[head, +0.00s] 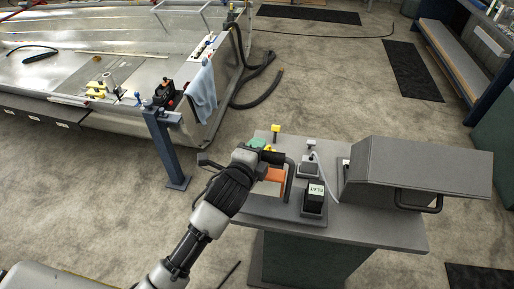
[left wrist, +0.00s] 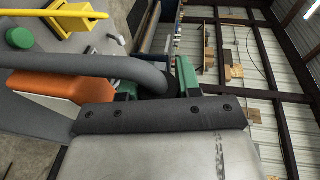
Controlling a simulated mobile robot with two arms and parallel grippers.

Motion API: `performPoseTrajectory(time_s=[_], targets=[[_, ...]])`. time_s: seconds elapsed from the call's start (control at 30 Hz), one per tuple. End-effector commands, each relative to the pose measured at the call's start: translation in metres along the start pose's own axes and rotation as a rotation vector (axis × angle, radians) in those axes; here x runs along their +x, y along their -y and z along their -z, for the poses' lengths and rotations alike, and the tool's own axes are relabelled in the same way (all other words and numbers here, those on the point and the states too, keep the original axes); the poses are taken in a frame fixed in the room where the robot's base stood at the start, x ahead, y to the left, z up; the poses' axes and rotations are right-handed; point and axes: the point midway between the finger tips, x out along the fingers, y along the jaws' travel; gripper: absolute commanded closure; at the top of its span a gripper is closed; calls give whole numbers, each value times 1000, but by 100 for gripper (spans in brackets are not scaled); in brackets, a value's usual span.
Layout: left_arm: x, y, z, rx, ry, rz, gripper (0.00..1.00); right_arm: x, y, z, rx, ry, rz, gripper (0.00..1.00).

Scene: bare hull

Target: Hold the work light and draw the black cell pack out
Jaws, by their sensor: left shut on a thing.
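The work light (head: 274,175), an orange body with a dark loop handle, stands on the grey bench. In the left wrist view its orange part (left wrist: 60,84) and the thick grey handle (left wrist: 95,66) show close up. My left gripper (head: 270,157) is shut on the handle; its green-edged fingers (left wrist: 157,82) also show in the left wrist view. I cannot clearly make out a cell pack in the work light. A black block with a white label reading "FLAT" (head: 314,195) stands upright on the bench, right of the light. My right gripper is not in view.
The bench (head: 375,228) also carries a grey hooded box (head: 412,172), a small corded unit (head: 309,166) and a yellow-topped piece (head: 276,131). A blue post (head: 167,150) and the metal hull (head: 110,45) stand to the left. The bench's front right is clear.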

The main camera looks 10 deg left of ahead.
Motion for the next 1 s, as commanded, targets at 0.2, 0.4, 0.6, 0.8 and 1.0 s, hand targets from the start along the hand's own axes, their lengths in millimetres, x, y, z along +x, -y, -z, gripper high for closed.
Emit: performPoseTrajectory(time_s=[0.2, 0.4, 0.6, 0.8, 1.0], targets=[[1, -1, 0, -6, -2, 10, 100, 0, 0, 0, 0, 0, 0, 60], [2, -6, 0, -6, -2, 9, 100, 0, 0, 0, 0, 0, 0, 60], [3, -11, 0, -5, -2, 10, 100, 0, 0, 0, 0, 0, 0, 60], [4, -16, 0, -4, -2, 9, 100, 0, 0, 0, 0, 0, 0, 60], [5, -20, 0, -5, -3, 10, 100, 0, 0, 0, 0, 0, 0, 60]])
